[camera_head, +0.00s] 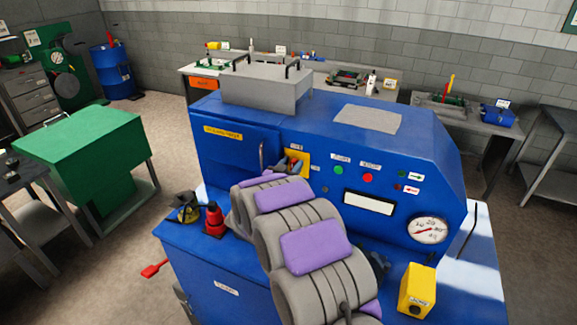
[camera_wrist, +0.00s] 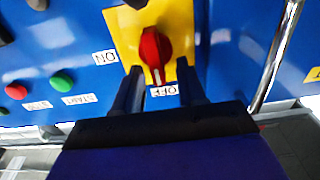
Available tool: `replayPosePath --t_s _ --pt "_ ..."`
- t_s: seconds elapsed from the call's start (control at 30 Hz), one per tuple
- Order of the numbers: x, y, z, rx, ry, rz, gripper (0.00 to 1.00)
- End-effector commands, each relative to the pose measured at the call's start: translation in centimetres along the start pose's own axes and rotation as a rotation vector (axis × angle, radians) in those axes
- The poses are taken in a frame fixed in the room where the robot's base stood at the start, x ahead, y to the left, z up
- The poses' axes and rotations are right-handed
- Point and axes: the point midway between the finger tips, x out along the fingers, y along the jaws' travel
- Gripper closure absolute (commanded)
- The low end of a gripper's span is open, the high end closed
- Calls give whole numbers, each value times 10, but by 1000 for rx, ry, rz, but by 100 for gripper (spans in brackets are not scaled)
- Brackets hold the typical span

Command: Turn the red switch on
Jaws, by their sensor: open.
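The red switch (camera_wrist: 152,48) is a rotary knob on a yellow plate (camera_wrist: 180,18) on the blue machine's front. The wrist view appears upside down. The knob's white-marked end points at the OFF label (camera_wrist: 165,91); the ON label (camera_wrist: 105,57) sits to the left of the plate. My gripper (camera_wrist: 160,68) is open, with one finger on each side of the knob's marked end. I cannot tell whether either finger touches it. In the head view the yellow plate (camera_head: 302,158) shows beyond my arm, and my gripper partly hides the knob.
A green button (camera_head: 338,170) and a red button (camera_head: 367,178) sit to the right of the switch. A metal handle (camera_head: 262,155) stands close on its left. A small red bottle jack (camera_head: 214,219) and a yellow box (camera_head: 416,290) stand on the machine's front ledge.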

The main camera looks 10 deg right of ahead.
Motion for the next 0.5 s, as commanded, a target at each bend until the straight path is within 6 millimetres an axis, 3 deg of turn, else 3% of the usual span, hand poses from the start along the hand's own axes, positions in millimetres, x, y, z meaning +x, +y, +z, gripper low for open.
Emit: replayPosePath --t_s 0.2,0.5 --pt "-3 -5 0 -4 2 -1 62" --pt "-6 -8 0 -6 4 -2 90"
